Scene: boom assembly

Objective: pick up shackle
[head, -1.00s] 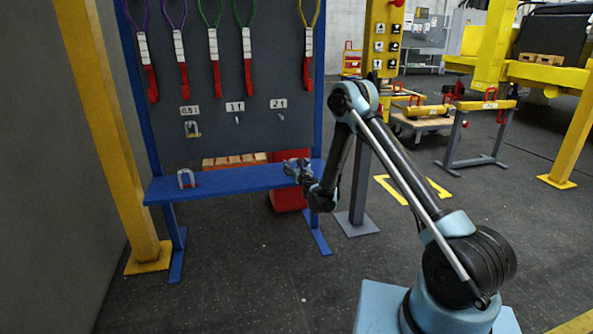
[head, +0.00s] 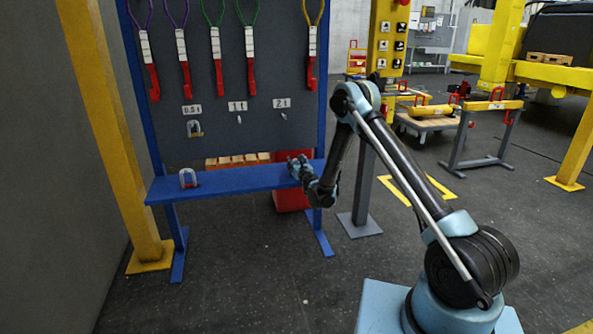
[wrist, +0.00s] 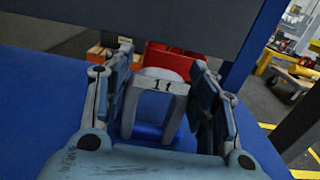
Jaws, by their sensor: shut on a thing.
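A grey, U-shaped shackle marked "1t" (wrist: 162,86) sits between the two fingers of my gripper (wrist: 160,78) in the wrist view, just over the blue shelf. My gripper is shut on it, one finger on each side. In the head view my gripper (head: 297,166) is at the right end of the blue shelf (head: 235,180); the held shackle is too small to make out there. A second grey shackle (head: 188,178) stands near the shelf's left end. Another small shackle (head: 194,128) shows on the board under the "0.5t" label.
Behind the shelf is a dark board (head: 225,90) with several coloured slings hanging from it. A red container (head: 290,198) stands below the shelf's right end. A yellow post (head: 105,140) is at left. The shelf's middle is clear.

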